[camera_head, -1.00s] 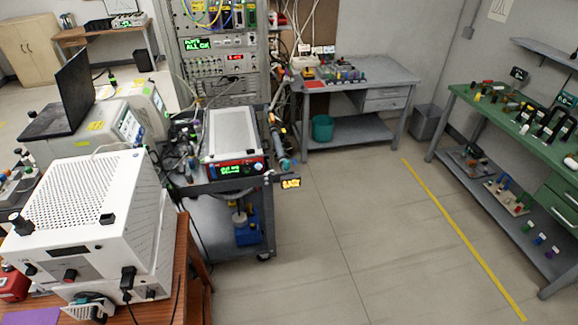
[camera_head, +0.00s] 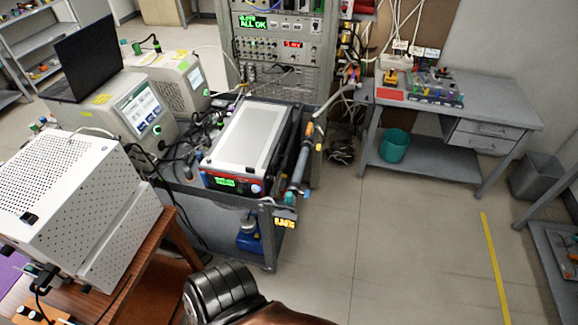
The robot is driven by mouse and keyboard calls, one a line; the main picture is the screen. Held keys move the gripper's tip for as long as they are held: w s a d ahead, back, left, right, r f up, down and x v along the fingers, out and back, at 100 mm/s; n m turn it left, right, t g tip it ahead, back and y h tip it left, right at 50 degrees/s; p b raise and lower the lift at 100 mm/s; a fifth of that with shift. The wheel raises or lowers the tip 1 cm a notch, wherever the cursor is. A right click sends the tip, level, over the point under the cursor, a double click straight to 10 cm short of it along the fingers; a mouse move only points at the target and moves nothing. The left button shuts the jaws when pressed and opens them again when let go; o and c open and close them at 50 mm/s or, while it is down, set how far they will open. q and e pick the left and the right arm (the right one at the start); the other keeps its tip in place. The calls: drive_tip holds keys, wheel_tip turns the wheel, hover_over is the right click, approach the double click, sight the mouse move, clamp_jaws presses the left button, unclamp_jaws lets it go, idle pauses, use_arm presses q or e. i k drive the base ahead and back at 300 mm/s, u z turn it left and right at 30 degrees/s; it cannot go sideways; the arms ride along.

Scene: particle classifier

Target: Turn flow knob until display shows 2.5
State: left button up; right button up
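A flat instrument with a pale top (camera_head: 247,137) lies on a grey cart left of centre. Its dark red-edged front carries a small green-lit display (camera_head: 224,182), too small to read. A small round pale knob (camera_head: 255,188) sits to the right of that display; I cannot read any label beside it. Neither of my grippers is in view.
The grey cart (camera_head: 190,203) stands beside a brown table with a perforated white box (camera_head: 68,190). A rack (camera_head: 275,45) stands behind. A grey bench (camera_head: 490,95) is at the back right. A dark ribbed shape (camera_head: 220,292) fills the bottom edge. Floor right of the cart is clear.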

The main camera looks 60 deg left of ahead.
sight(241, 187)
drive_tip(key=i, duration=1.8)
drive_tip(key=u, duration=3.95)
